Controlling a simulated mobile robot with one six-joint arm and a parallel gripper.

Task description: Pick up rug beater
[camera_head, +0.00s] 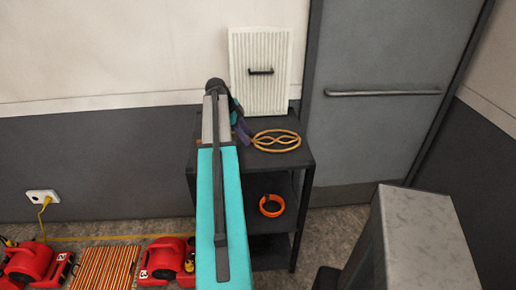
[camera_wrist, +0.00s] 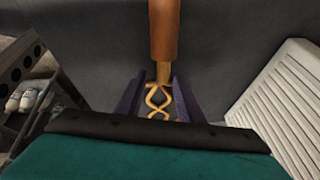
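The rug beater (camera_head: 276,140) lies on the top of a dark shelf unit (camera_head: 300,160), its looped tan cane head pointing right in the head view. My arm hides its handle there. In the wrist view the beater's orange-brown handle (camera_wrist: 164,30) comes in from the top and narrows to a twisted yellow cane part (camera_wrist: 158,97). My gripper (camera_head: 242,131) is at the beater, just left of the looped head. In the wrist view its purple fingers (camera_wrist: 160,78) stand on both sides of the cane, with gaps showing between. The gripper looks open.
An orange ring-shaped item (camera_head: 271,206) is on the lower shelf. A grey door (camera_head: 380,130) is to the right. Red machines (camera_head: 165,262) and a striped rug (camera_head: 104,268) lie on the floor at left.

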